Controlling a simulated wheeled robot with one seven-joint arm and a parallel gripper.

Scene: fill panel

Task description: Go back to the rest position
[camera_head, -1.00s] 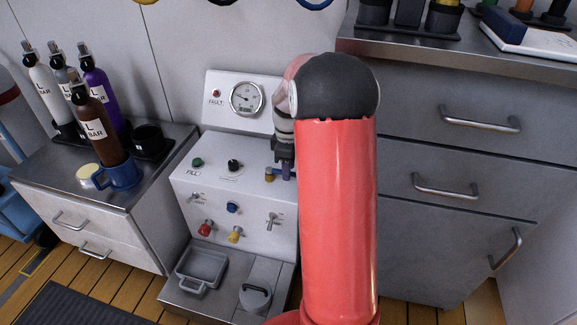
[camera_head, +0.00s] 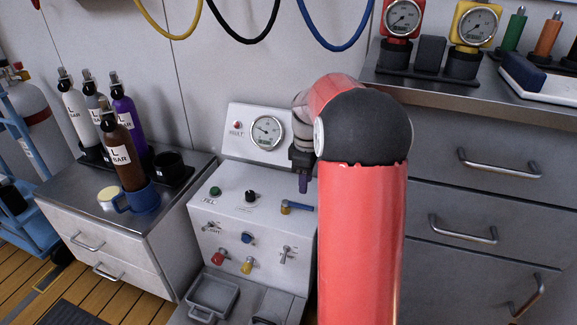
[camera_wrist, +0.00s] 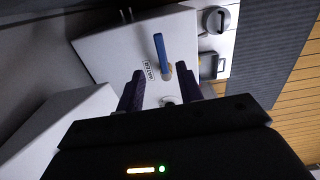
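My gripper (camera_head: 303,184) is at the right part of the white fill panel (camera_head: 270,220), just above a blue lever with a yellow base (camera_head: 298,208) in the head view. In the wrist view my gripper (camera_wrist: 160,82) has its two dark fingers spread, with nothing held between them. The blue lever also shows in the wrist view (camera_wrist: 162,52), beyond the fingertips and apart from them. My red arm hides the panel's right side in the head view.
A brown bottle (camera_head: 119,152) stands in a blue holder on the left cabinet, with several other bottles behind it. Grey drawers (camera_head: 480,165) stand on the right, under a counter with gauges (camera_head: 403,18). Yellow, black and blue hoses (camera_head: 335,40) hang above.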

